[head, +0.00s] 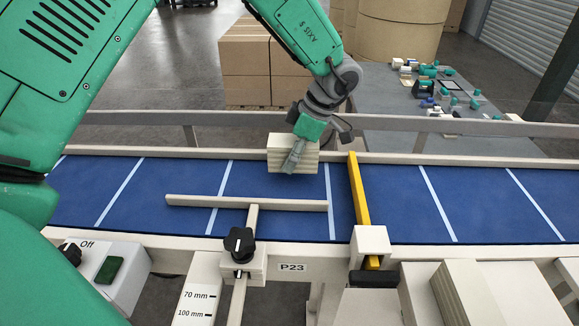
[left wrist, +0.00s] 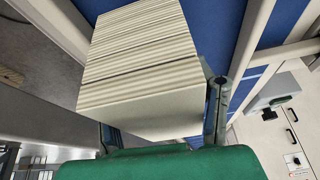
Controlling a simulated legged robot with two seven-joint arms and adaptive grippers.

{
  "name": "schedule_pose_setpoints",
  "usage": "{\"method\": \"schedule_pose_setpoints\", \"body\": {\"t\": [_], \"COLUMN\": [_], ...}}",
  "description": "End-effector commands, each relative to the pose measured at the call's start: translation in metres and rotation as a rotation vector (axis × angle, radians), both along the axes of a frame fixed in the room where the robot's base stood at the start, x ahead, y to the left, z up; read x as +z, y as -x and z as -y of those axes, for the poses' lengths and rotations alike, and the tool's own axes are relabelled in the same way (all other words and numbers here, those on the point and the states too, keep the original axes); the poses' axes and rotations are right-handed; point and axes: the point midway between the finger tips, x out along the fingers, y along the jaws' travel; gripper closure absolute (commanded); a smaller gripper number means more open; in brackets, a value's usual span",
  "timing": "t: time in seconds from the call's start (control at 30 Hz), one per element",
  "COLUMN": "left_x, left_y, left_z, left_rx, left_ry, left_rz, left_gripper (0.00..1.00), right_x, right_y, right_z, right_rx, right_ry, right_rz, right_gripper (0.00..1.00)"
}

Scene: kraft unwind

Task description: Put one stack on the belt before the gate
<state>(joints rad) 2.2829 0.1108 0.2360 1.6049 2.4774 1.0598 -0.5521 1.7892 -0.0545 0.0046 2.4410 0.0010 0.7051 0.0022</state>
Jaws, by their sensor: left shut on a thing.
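A stack (head: 281,159) of cream sheets is in my left gripper (head: 293,158), over the far side of the blue belt (head: 275,190), left of the gate. The left wrist view shows the stack (left wrist: 145,65) large between the fingers (left wrist: 160,122). I cannot tell whether its underside touches the belt. The gate is a yellow bar (head: 358,190) across the belt. My right gripper is not in view.
A cream guide bar (head: 185,201) lies along the near half of the belt. Another cream stack (head: 495,295) stands at the front right. A control box (head: 108,270) is at the front left. Cartons (head: 245,65) and a grey table (head: 400,110) are behind the rail.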

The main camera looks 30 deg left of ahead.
Motion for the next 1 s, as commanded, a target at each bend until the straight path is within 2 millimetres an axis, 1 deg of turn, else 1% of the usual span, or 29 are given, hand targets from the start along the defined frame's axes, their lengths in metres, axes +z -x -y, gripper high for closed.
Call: {"method": "schedule_pose_setpoints", "body": {"t": [0.07,0.3,0.6,0.63,0.67,1.0], "left_x": [-0.005,-0.036,-0.039,-0.040,-0.040,-0.039], "left_y": [0.000,0.000,0.000,0.000,0.000,0.000], "left_z": [0.001,0.001,-0.001,-0.002,-0.002,-0.001], "left_rx": [-0.001,-0.003,-0.002,-0.002,-0.002,-0.002], "left_ry": [-0.003,-0.002,0.002,0.002,0.002,0.001], "left_rz": [-0.001,-0.001,0.000,0.000,0.000,0.001], "left_gripper": [0.82,0.83,0.83,0.47,0.38,0.38], "right_x": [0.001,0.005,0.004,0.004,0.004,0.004], "right_y": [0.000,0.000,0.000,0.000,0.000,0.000], "right_z": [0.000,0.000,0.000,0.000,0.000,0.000], "right_rx": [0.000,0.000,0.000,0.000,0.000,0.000], "right_ry": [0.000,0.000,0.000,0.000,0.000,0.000], "right_rz": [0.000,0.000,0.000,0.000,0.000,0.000], "right_gripper": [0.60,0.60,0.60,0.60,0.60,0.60]}}
